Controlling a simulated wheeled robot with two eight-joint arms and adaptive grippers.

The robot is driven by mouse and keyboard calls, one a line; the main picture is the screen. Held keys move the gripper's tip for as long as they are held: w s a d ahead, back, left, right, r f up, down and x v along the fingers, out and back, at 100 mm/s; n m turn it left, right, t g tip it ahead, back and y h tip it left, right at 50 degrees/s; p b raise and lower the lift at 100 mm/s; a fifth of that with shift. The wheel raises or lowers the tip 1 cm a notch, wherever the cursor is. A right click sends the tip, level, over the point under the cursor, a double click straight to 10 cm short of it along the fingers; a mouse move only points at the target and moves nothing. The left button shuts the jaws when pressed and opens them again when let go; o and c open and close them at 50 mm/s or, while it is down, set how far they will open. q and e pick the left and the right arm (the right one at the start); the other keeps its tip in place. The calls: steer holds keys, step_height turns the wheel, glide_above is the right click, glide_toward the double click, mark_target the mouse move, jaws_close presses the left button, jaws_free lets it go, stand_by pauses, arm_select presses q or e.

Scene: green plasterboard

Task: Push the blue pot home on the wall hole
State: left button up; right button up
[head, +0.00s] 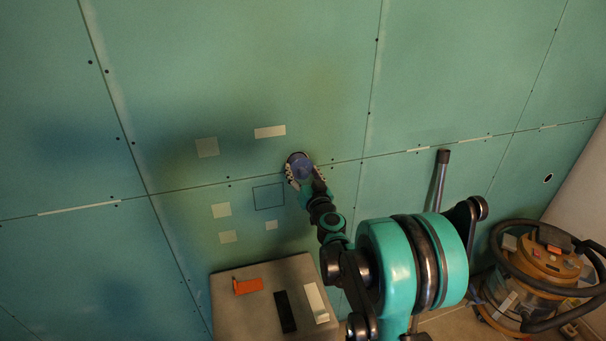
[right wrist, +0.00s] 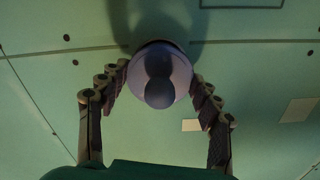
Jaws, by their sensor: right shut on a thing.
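The blue pot (head: 301,166) is a round blue-violet cup with a dark rim, held at the green plasterboard wall near the horizontal board joint. My right gripper (head: 304,175) has its fingers on both sides of the pot. In the right wrist view the pot (right wrist: 160,76) sits between the two jointed fingers of my right gripper (right wrist: 157,88), and I see two dark round openings in its face. Its far side is close to the wall, but I cannot tell whether it touches. The wall hole is hidden, if it is behind the pot. My left gripper is not in view.
A grey-topped stand (head: 262,276) below holds an orange piece (head: 248,286), a black strip (head: 285,312) and a white strip (head: 316,303). An orange vacuum cleaner (head: 545,265) stands at the right. Pale patches and a drawn square (head: 268,196) mark the wall.

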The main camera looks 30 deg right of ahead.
steer(key=shift+x, duration=1.4)
steer(key=o, duration=1.4)
steer(key=shift+o, duration=0.2)
steer(key=v, duration=1.2)
